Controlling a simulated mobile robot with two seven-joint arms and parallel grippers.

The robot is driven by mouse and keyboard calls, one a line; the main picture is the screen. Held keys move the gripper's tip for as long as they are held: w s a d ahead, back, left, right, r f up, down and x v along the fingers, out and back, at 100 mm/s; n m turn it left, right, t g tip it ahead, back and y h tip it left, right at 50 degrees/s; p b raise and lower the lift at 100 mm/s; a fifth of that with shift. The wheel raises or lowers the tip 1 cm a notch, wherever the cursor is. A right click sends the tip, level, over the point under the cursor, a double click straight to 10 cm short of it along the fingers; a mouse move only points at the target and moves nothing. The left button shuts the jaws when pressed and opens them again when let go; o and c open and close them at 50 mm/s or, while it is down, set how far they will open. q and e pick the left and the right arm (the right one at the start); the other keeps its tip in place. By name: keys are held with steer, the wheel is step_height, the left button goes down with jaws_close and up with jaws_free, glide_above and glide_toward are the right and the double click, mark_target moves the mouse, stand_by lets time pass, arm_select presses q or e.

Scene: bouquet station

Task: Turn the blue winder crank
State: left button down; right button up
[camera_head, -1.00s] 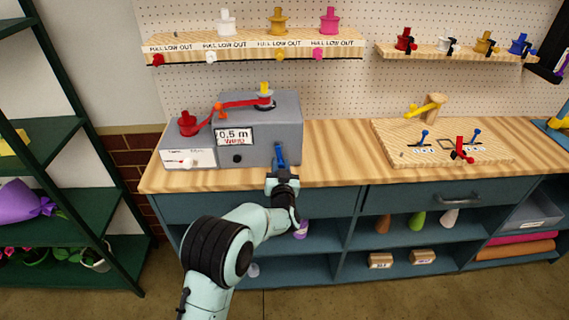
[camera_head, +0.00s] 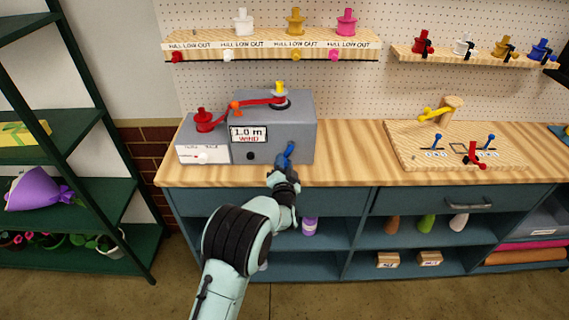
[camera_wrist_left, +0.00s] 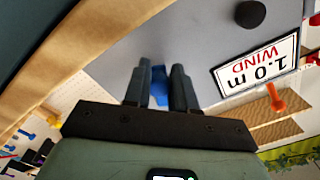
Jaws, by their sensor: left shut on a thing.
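The grey winder box (camera_head: 308,110) stands on the wooden bench top, with a display (camera_head: 248,134) reading "1.0 m WIND". The blue crank (camera_head: 288,153) is on the box's front face, at its right. My left gripper (camera_head: 284,166) is shut on the blue crank. In the left wrist view my gripper's two fingers (camera_wrist_left: 160,85) close around the blue crank (camera_wrist_left: 159,92), most of which they hide. A red ribbon (camera_head: 245,104) runs from a red spool (camera_head: 204,118) past an orange post to a yellow-topped spool (camera_head: 279,92). My right gripper is not in view.
A board (camera_head: 400,150) with small blue and red levers lies on the bench at the right. Spool shelves (camera_head: 270,37) hang on the pegboard above. A green shelf rack (camera_head: 80,195) stands at the left. The bench is clear between box and board.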

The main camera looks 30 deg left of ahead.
arm_select(q)
steer(key=shift+w+d+r, duration=0.1)
steer(key=shift+d+r, duration=0.05)
steer(key=shift+r, duration=0.1)
steer(key=c, duration=0.9)
jaws_free()
steer(key=shift+c, duration=0.2)
steer(key=shift+f, duration=0.15)
steer(key=b+v, duration=0.1)
steer(key=v, duration=1.2)
steer(key=shift+s, duration=0.25)
